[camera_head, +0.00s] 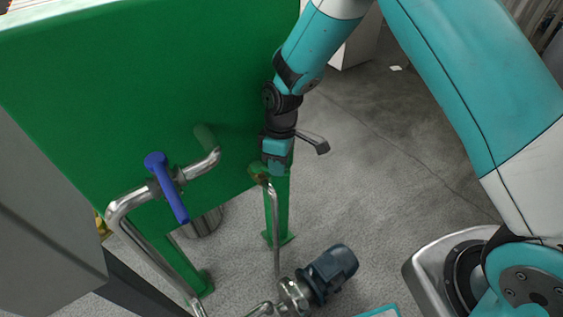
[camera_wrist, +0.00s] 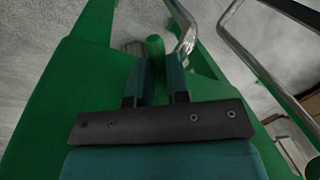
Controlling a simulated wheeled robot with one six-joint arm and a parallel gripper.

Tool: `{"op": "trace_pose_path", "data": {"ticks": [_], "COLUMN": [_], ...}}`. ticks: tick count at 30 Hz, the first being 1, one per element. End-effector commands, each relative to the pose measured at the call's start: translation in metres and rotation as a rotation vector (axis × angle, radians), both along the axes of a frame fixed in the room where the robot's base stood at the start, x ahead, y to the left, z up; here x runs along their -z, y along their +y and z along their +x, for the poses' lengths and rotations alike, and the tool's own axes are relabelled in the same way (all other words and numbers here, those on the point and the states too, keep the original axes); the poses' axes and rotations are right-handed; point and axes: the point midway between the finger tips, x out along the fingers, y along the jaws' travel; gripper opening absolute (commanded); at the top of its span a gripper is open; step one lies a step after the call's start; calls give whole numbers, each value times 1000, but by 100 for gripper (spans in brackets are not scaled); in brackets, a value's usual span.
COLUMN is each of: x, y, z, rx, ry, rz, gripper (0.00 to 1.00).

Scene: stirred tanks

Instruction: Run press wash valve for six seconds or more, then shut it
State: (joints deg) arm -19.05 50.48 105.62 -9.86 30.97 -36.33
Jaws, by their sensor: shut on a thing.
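My gripper (camera_head: 272,166) points down beside the green panel, at the top of a thin steel pipe (camera_head: 275,215). In the wrist view its two fingers (camera_wrist: 154,66) are shut on a green rounded piece (camera_wrist: 155,46), which looks like a valve handle. A small brownish fitting (camera_head: 257,173) shows at the fingertips; the rest of the valve there is hidden by my gripper. A second valve with a blue lever (camera_head: 172,188) sits on a thicker steel pipe (camera_head: 130,204) to the left, apart from my gripper. No label shows which one is the press wash valve.
A large green panel (camera_head: 130,85) stands close to my arm. A green leg (camera_head: 280,215) is just below my gripper. A dark motor pump (camera_head: 330,270) stands on the floor below. Open grey floor (camera_head: 390,150) lies to the right.

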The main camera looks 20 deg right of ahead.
Motion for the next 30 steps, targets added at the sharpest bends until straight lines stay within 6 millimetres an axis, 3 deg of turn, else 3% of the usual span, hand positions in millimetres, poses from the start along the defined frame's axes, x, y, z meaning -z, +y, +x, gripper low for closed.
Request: {"op": "trace_pose_path", "data": {"ticks": [9, 23, 24, 26, 30], "x": [-1, -1, -1, -1, -1], "y": [-2, -3, -2, -3, -3], "z": [5, 6, 6, 6, 6], "rx": [-102, -114, -114, -114, -113], "ry": [0, -1, -1, -1, 0], "rz": [1, 2, 2, 2, 1], "gripper": [0, 0, 25, 39, 42]}}
